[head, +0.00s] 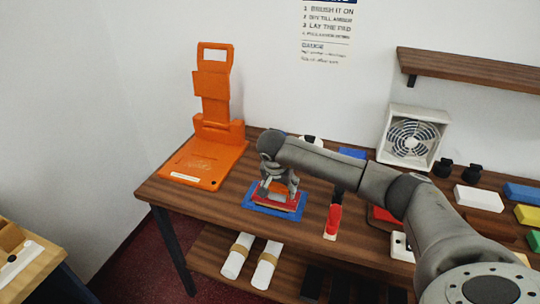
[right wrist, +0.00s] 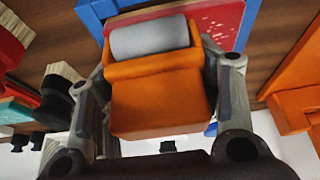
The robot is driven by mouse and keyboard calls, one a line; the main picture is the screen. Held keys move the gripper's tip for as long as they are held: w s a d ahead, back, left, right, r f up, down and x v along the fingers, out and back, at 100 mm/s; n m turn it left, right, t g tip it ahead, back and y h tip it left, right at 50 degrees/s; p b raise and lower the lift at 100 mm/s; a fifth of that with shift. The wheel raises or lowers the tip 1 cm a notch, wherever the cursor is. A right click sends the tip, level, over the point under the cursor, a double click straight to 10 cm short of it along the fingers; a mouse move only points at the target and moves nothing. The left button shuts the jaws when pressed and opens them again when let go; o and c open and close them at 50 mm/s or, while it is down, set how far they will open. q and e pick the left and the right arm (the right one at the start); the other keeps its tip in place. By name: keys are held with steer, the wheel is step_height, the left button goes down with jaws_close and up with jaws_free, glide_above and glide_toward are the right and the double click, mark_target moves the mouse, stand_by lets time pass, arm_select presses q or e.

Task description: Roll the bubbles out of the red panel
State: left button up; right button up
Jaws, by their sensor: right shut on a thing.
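The red panel (head: 272,203) lies on a blue mat (head: 250,206) on the wooden counter, partly hidden under my right gripper. In the right wrist view the red panel (right wrist: 226,18) shows pale specks on its right part, inside the blue edge (right wrist: 92,14). My right gripper (head: 277,188) is shut on the orange block of a roller (right wrist: 158,98) with a grey cylinder (right wrist: 150,38). The roller is over the panel; I cannot tell whether the cylinder touches it. My left gripper is not in view.
A tall orange stand (head: 212,120) is at the counter's back left. A red-handled brush (head: 333,222) lies just right of the mat. A fan (head: 411,137) and several coloured blocks stand further right. White rolls (head: 236,256) lie on the lower shelf.

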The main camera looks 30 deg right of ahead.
steer(key=shift+w+d+r+p, duration=0.15)
steer(key=shift+r+p, duration=0.1)
steer(key=shift+r, duration=0.15)
steer(key=shift+s+d+r+p, duration=0.1)
steer(key=shift+d+r+p, duration=0.1)
steer(key=shift+r, duration=0.55)
steer(key=shift+a+r+p, duration=0.2)
steer(key=shift+r+p, duration=0.75)
steer(key=shift+r, duration=0.3)
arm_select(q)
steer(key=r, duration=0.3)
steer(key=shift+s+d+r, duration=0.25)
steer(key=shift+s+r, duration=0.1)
arm_select(e)
steer(key=shift+r, duration=0.2)
